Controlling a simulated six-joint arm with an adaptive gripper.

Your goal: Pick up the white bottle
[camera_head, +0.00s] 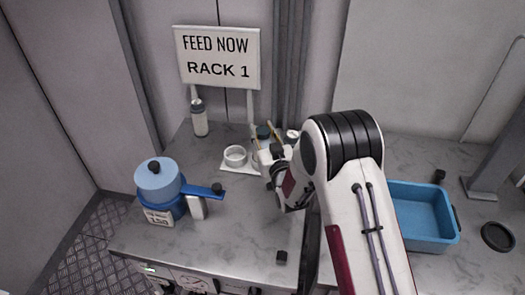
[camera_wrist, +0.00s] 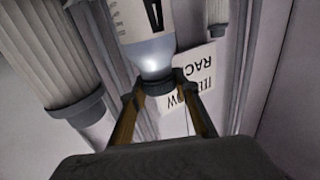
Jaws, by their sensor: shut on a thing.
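My gripper (camera_head: 264,134) reaches forward to the back of the counter, partly hidden behind my own arm in the head view. Its yellow-brown fingers are closed on the dark cap of the white bottle (camera_wrist: 142,20). In the wrist view, the fingertips (camera_wrist: 160,90) lie on both sides of that cap, and the picture is upside down, with the bottle's pale, marked body above the cap. In the head view, the held bottle's blue-grey cap (camera_head: 263,132) shows between the fingers. Most of its body is hidden there. I cannot tell whether its base touches anything.
A white ring holder (camera_head: 235,153) is just left of my gripper. Another capped bottle (camera_head: 199,120) stands further left, under the "RACK 1" sign (camera_head: 218,57). A large ribbed container (camera_wrist: 60,60) is close in the wrist view. A blue pot (camera_head: 158,178) and blue tray (camera_head: 420,245) flank my arm.

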